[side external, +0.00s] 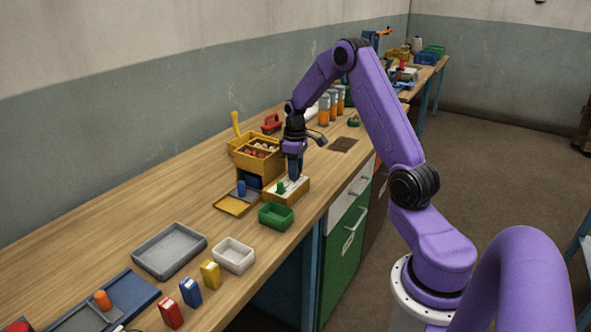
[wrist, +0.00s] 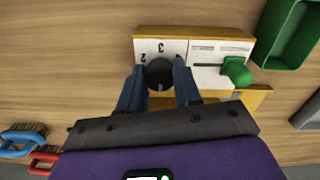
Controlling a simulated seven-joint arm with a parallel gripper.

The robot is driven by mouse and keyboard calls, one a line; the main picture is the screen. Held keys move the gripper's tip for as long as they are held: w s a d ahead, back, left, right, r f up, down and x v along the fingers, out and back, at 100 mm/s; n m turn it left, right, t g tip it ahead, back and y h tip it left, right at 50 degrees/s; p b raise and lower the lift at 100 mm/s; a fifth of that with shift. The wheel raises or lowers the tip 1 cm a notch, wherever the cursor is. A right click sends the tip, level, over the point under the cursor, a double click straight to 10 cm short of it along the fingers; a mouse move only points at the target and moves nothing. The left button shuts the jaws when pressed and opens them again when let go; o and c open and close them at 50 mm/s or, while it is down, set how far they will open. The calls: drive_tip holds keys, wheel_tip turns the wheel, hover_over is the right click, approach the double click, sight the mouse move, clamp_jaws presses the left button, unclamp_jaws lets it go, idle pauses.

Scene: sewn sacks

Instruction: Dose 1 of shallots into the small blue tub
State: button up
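A yellow dispenser box (side external: 246,164) has open top compartments holding reddish and pale round pieces (side external: 254,152); I cannot tell which are shallots. A dark blue tub-like thing (side external: 254,182) sits low at its front, partly hidden. Before it is a yellow-edged panel (side external: 290,193). In the wrist view the panel (wrist: 151,47) bears numbers, of which 2 and 3 show, a black round knob (wrist: 160,73) and a green slider handle (wrist: 236,70). My gripper (wrist: 160,66) points down with one finger on each side of the black knob. Whether the fingers press on it is unclear.
A green tub (side external: 276,216) stands close to the panel, near the table edge. A blue cylinder (side external: 241,188) is on a yellow tray (side external: 236,205). A white tub (side external: 233,255), grey tray (side external: 169,250) and small coloured boxes lie nearer the camera. Orange-banded canisters (side external: 324,110) stand behind.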

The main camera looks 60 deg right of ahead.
drive_tip(key=m, duration=0.4)
drive_tip(key=shift+m, duration=0.4)
drive_tip(key=m, duration=0.5)
drive_tip(key=shift+r, duration=0.1)
drive_tip(key=shift+m, duration=0.3)
drive_tip(key=o, duration=1)
drive_tip(key=shift+o, duration=0.2)
wheel_tip(320, 180, up, 17)
drive_tip(key=shift+r, duration=0.2)
drive_tip(key=shift+a, duration=0.1)
